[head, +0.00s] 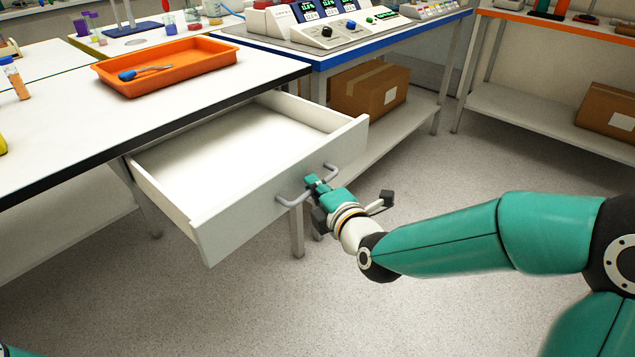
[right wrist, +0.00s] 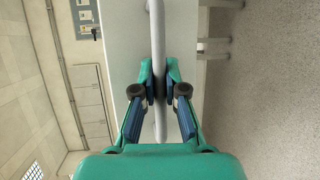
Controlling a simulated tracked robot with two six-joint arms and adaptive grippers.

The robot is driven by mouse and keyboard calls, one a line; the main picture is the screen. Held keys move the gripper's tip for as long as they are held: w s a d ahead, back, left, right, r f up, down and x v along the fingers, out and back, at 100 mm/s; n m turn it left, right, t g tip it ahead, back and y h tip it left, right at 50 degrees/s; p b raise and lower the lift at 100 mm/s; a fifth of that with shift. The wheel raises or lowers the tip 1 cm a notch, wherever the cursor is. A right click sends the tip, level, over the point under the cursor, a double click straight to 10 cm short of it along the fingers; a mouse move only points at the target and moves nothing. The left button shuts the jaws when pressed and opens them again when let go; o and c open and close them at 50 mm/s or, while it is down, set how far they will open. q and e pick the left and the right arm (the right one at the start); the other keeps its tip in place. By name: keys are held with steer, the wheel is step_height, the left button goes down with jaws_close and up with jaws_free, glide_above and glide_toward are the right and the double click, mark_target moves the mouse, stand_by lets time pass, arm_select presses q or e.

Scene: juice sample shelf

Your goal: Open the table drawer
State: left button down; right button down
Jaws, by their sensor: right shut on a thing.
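The white table drawer (head: 240,206) is pulled out well past the table's front edge in the head view, and its visible inside is empty. A grey bar handle (head: 293,200) is on its front. My right gripper (head: 312,182) is at the middle of the handle. In the right wrist view, the fingers (right wrist: 160,88) are closed around the handle bar (right wrist: 158,40), one on each side. My left gripper is not in view.
An orange tray (head: 200,82) with a blue-handled tool (head: 130,74) stands on the white table (head: 60,118). A cardboard box (head: 370,90) sits on a low shelf behind the drawer. The floor in front (head: 450,170) is clear.

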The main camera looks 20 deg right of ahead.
steer(key=shift+s+d+f, duration=0.1)
steer(key=shift+s+f, duration=0.15)
steer(key=shift+s, duration=0.05)
steer(key=c, duration=1.2)
jaws_free()
steer(key=shift+r, duration=0.1)
steer(key=s+r, duration=0.1)
steer(key=s, duration=0.6)
steer(key=shift+s+d, duration=0.2)
steer(key=shift+d, duration=0.2)
